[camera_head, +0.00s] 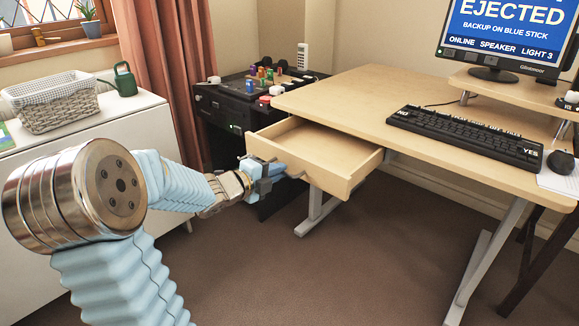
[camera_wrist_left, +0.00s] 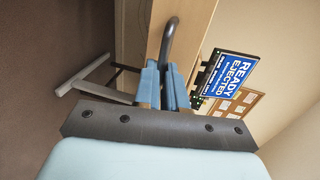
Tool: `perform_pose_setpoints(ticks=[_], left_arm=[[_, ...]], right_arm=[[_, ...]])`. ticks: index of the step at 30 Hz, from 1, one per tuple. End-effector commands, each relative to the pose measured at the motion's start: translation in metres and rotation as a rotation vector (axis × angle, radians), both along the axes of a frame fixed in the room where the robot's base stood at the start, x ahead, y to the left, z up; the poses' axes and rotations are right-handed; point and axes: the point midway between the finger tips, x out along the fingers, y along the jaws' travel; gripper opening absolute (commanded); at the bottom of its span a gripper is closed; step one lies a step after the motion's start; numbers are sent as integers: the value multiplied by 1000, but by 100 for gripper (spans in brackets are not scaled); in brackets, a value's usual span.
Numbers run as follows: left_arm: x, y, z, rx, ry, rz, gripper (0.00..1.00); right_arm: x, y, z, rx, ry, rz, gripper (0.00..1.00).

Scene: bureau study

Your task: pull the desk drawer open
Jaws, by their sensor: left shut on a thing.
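The desk drawer (camera_head: 318,160) is a light wooden box under the left end of the desk (camera_head: 365,95). It stands pulled out, and its inside shows empty where I can see it. My left gripper (camera_head: 275,171) is at the drawer's front face. In the left wrist view, my left gripper (camera_wrist_left: 163,85) has its blue fingers shut on the dark curved drawer handle (camera_wrist_left: 170,38). In the head view the gripper hides part of the handle. My right gripper is in neither view.
A keyboard (camera_head: 465,135), mouse (camera_head: 560,161) and monitor (camera_head: 505,35) are on the desk. A black cabinet (camera_head: 225,110) with small coloured items stands left of the drawer. A white cabinet (camera_head: 90,150) holds a basket (camera_head: 52,103) and watering can (camera_head: 124,80). Carpet before the drawer is clear.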

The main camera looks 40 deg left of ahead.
Motion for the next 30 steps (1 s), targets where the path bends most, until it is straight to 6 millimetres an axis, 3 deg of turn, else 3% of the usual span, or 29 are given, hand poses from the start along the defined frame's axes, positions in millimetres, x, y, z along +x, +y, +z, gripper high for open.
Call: perform_pose_setpoints(ticks=[6, 17, 18, 22, 30], left_arm=[[-14, 2, 0, 0, 0, 5, 0], [-15, 2, 0, -1, 0, 5, 0], [-15, 2, 0, -1, 0, 5, 16], [-15, 2, 0, -1, 0, 3, 36], [-15, 1, 0, -2, 0, 2, 36]], right_arm=[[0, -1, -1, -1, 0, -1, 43], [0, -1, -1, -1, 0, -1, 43], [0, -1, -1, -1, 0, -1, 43], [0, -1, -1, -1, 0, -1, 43], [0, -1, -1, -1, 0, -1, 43]])
